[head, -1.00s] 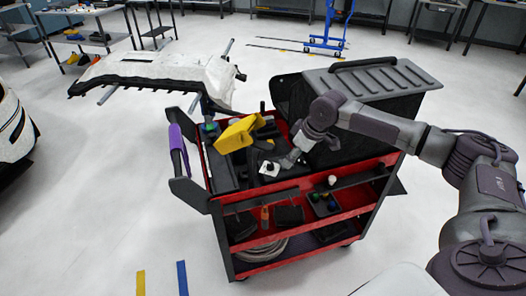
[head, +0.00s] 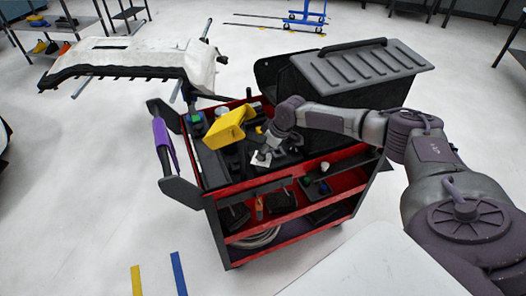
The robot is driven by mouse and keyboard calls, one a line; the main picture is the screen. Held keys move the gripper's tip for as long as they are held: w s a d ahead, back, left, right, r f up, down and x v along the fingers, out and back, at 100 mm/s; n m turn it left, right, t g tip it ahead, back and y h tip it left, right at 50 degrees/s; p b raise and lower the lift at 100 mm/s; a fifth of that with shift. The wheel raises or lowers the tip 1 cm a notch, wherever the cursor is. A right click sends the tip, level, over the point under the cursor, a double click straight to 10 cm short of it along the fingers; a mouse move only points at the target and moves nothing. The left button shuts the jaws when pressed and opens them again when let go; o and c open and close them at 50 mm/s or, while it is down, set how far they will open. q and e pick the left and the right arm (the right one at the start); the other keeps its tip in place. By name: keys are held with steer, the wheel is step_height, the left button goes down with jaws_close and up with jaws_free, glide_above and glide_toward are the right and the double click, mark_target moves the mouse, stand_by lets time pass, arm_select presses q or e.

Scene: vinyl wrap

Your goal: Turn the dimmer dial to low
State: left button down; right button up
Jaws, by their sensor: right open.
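A small white plate with a dark knob (head: 261,158), which looks like the dimmer dial, lies on the top tray of the red and black cart (head: 283,182). The knob is too small to read its setting. My right gripper (head: 272,146) reaches in from the right and points down over the tray, right beside the plate. Its jaws are open, with nothing visible in them. Whether a fingertip touches the knob cannot be told. My left gripper is not in view.
A yellow tool (head: 228,128) stands on the tray left of my right gripper. A large dark case with a ribbed grey lid (head: 362,65) stands at the tray's back right. A purple roll (head: 164,143) hangs by the cart handle. A white-covered panel on a stand (head: 140,60) is behind left.

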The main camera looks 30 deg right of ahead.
steer(key=shift+w+a+f, duration=0.1)
steer(key=shift+w+f, duration=0.1)
steer(key=shift+f, duration=0.35)
steer(key=shift+w+f, duration=0.1)
steer(key=shift+f, duration=0.2)
steer(key=shift+w+a+f, duration=0.1)
steer(key=shift+f, duration=0.05)
jaws_close()
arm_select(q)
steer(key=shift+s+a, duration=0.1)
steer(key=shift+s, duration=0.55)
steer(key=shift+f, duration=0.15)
arm_select(e)
steer(key=shift+f, duration=0.1)
